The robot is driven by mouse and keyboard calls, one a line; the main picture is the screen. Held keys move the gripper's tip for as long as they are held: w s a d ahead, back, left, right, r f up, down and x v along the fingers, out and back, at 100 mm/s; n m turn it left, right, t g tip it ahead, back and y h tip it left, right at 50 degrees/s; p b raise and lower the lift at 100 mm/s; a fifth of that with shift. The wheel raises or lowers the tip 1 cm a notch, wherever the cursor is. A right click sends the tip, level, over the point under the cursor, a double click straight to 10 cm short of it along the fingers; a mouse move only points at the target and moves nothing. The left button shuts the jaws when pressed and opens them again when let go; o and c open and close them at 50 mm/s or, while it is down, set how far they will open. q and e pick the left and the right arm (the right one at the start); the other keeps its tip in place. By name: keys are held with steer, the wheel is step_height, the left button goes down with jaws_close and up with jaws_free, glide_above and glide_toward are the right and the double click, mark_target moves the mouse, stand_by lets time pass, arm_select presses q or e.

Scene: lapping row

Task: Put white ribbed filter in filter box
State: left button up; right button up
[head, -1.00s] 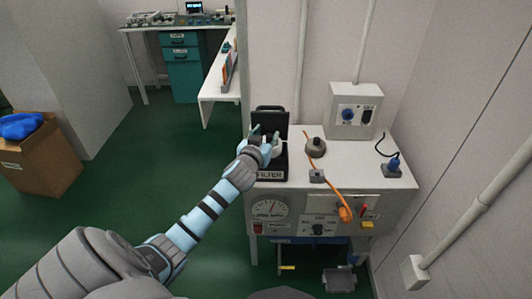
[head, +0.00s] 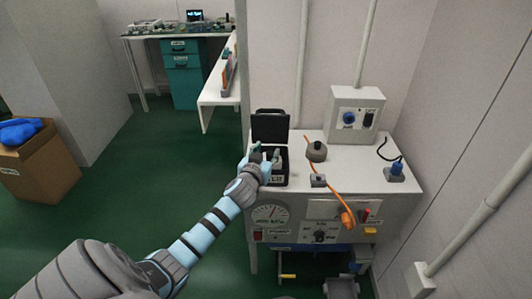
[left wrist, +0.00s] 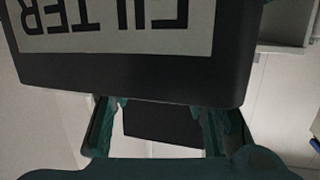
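The black filter box (head: 285,178) stands on the left end of the white bench with its lid (head: 270,126) raised at the back. Its FILTER label fills the top of the left wrist view, upside down, on the dark box wall (left wrist: 130,75). My left gripper (head: 266,157) is at the box opening, its fingertips over or inside it. In the left wrist view the fingers (left wrist: 163,130) stand wide apart with nothing clearly held between them. I cannot make out the white ribbed filter; the box interior is mostly hidden by the gripper. My right gripper is out of view.
Right of the box on the bench (head: 345,178) are a grey round knob-like part (head: 316,151), an orange cable (head: 328,190) and a blue connector (head: 396,168). A grey control box (head: 355,113) stands behind. A cardboard box (head: 40,165) is at far left.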

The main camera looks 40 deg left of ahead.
arm_select(q)
steer(key=shift+o, duration=1.3)
steer(key=shift+w+d, duration=0.1)
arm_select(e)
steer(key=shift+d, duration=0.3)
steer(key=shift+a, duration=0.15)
